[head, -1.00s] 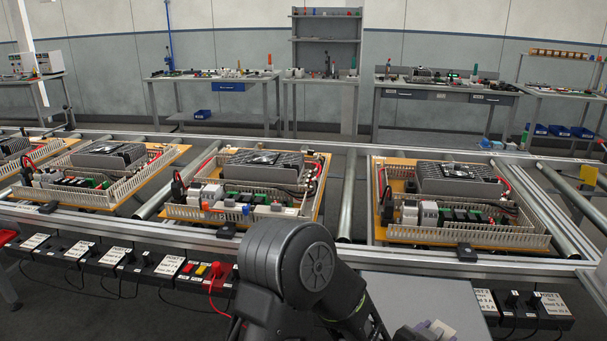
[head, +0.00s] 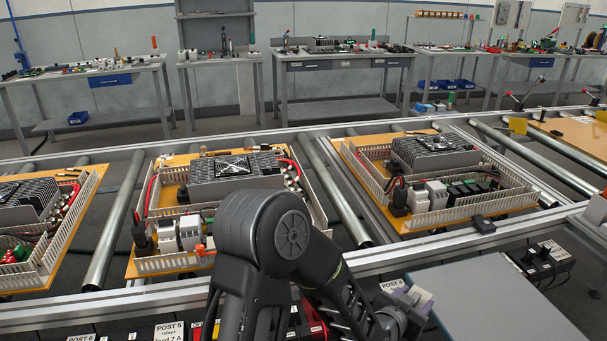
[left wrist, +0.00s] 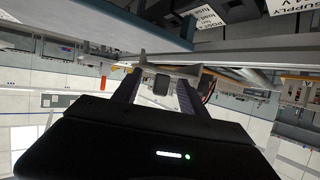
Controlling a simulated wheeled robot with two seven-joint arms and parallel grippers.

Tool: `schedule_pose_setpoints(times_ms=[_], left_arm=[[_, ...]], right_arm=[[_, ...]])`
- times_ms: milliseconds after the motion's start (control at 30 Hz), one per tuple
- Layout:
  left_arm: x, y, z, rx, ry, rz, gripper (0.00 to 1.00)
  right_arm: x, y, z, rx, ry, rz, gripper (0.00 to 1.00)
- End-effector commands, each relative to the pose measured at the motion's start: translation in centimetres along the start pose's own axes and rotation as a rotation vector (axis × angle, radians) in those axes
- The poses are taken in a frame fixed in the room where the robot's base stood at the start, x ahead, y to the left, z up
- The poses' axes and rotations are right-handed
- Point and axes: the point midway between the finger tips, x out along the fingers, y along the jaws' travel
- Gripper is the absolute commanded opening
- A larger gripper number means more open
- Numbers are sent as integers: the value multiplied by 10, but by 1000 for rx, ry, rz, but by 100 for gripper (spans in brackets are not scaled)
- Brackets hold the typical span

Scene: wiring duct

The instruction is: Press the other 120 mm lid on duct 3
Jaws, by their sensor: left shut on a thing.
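My left gripper (head: 408,308) is at the lower middle right of the head view, in front of the rail and apart from the boards. In the left wrist view its two fingers (left wrist: 155,92) are shut on a light grey piece (left wrist: 180,70) across the tips. I cannot tell whether it is the 120 mm lid. Slotted white ducts edge the middle board (head: 170,264) and the right board (head: 440,217). Which duct is number 3 cannot be read. My right gripper is not in view.
A metal rail (head: 150,297) runs in front of the boards, with roller bars (head: 335,190) between them. A flat grey panel (head: 490,305) lies at the lower right. Labelled post boxes (head: 545,262) hang below the rail. Workbenches (head: 345,60) stand far behind.

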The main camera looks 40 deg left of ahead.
Motion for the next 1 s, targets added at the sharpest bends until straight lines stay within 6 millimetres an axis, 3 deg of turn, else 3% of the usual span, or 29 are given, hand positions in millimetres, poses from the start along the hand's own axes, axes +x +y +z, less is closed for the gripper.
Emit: schedule_pose_setpoints(times_ms=[367, 667, 767, 833, 1000], left_arm=[[0, 0, 0, 0, 0, 0, 11], [2, -8, -7, -13, -3, -28, 11], [7, -23, -11, -31, -4, -71, 11], [12, -44, -14, -55, -6, -128, 11], [24, -122, -24, -140, -6, -331, 11]], right_arm=[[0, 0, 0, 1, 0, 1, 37], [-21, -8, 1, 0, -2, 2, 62], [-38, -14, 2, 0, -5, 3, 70], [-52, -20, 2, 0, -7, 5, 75], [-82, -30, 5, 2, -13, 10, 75]])
